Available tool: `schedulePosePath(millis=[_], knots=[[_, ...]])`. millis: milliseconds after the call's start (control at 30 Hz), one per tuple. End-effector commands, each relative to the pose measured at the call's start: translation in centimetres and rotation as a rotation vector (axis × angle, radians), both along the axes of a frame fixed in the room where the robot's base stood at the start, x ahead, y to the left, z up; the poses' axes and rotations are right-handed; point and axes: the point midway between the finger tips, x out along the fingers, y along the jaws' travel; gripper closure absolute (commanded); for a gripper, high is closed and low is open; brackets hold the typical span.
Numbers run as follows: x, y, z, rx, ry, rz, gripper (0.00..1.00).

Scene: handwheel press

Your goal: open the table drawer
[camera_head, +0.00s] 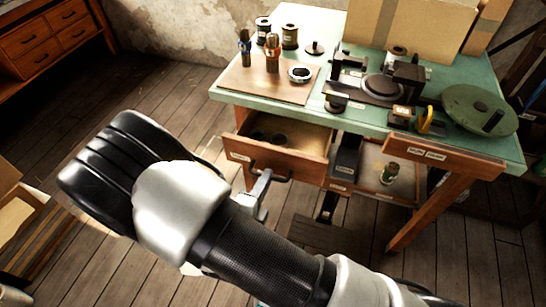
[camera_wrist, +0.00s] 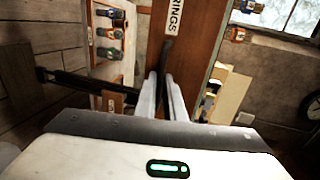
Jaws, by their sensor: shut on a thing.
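The wooden table drawer (camera_head: 258,158) sits under the left front of the green-topped table (camera_head: 225,92). It is pulled part way out, and dark round things show inside it. Its front also shows in the wrist view (camera_wrist: 192,50), with a white label ending in "INGS". My gripper (camera_head: 265,178) is at the drawer front, shut on the dark drawer handle (camera_head: 283,179). In the wrist view my two pale fingers (camera_wrist: 160,82) close around the dark handle (camera_wrist: 166,52). The exact contact is partly hidden by the fingers.
A press (camera_head: 382,87), spools (camera_head: 290,36), a brown board (camera_head: 250,84) and a green disc (camera_head: 479,110) are on the table. A dark pedal-like part (camera_head: 327,207) stands right of the drawer.

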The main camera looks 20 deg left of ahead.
Motion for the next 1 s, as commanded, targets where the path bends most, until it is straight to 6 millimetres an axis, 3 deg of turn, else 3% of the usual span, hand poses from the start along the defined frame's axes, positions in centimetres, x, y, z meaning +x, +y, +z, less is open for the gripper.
schedulePosePath(millis=[100,300,833,867,900,1000], knots=[[-2.1,0.1,0.2,-0.002,-0.001,0.002,1.00],[-4.2,0.1,0.1,-0.001,-0.002,0.000,1.00],[-5.0,0.2,0.0,0.001,-0.002,-0.001,1.00],[-5.0,0.2,0.0,0.001,-0.002,-0.001,0.86],[-5.0,0.2,0.0,0.001,-0.002,-0.001,0.79],[-5.0,0.2,0.0,0.001,-0.001,-0.001,0.72]])
